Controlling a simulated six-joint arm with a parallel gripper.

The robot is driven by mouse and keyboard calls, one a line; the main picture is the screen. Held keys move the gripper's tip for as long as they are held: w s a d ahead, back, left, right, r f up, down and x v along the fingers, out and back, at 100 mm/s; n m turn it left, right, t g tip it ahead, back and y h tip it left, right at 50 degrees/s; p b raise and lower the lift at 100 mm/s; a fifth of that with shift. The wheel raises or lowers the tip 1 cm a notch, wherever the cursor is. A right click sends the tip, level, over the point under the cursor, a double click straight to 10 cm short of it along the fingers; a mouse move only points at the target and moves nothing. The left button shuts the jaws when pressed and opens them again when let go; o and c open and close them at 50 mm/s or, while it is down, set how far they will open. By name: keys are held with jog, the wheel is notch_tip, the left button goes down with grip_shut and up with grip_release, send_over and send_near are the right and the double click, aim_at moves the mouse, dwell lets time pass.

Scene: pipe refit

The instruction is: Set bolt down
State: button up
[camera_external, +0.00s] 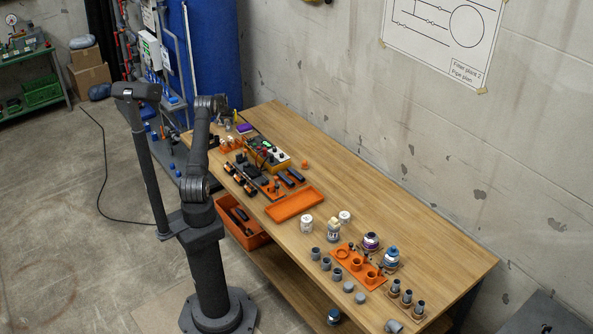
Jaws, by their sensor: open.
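My gripper (225,117) is at the far left end of the wooden workbench (420,217), mostly hidden behind my own wrist. It is open, and I see nothing held between its fingers. I cannot pick out the bolt for certain; it is too small or hidden among the parts near the gripper. A small orange holder (228,149) with small parts stands on the bench just below the gripper in the picture. A purple item (244,128) lies to the right of the gripper.
An orange-edged box with knobs (268,152), tools, and an empty orange tray (294,204) fill the left half. White jars (306,223), grey pipe pieces (316,253) and an orange fixture plate (345,258) stand nearer the right end. The bench's back right is clear.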

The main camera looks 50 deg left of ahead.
jog(key=v, duration=1.1)
jog(key=shift+f, duration=0.1)
jog(key=x, duration=1.1)
jog(key=shift+w+a+f, duration=0.15)
jog(key=shift+f, duration=0.2)
jog(key=shift+r, duration=0.9)
